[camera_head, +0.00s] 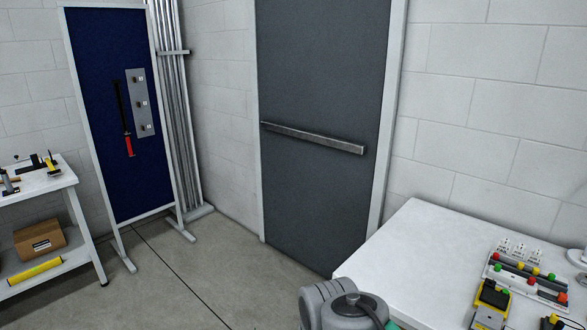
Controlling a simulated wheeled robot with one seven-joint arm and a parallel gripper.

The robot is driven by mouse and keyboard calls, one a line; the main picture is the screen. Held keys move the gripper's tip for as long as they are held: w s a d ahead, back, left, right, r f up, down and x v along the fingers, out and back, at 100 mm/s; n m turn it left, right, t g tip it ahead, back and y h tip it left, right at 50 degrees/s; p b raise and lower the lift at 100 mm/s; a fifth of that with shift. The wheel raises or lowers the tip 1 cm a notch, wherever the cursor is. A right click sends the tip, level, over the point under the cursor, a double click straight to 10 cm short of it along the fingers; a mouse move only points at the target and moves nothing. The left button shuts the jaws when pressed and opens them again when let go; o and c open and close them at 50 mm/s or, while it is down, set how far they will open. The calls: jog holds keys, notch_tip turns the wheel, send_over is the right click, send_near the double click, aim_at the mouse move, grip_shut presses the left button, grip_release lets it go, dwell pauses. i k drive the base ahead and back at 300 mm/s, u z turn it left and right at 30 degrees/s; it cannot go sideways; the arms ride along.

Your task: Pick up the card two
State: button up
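Several small white cards stand in a row at the back of a button panel on the white table at the right; the middle one (519,250) has dark marks too small to read. I cannot tell which of them is card two. On the blue board at the left, a grey plate (139,103) carries a column of small labelled hooks, also too small to read clearly. My gripper is not in view; only a grey rounded part of my arm shows at the bottom centre, well left of the cards.
The white table (410,240) is bare on its left half. The button panel (525,280) has red, green and yellow buttons, with yellow-black devices in front. A grey door (315,100), blue board (90,60) and tool bench (40,183) stand behind open floor.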

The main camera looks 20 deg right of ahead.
aim_at(519, 252)
jog(key=z, duration=1.1)
jog(key=i, duration=1)
jog(key=z, duration=0.85)
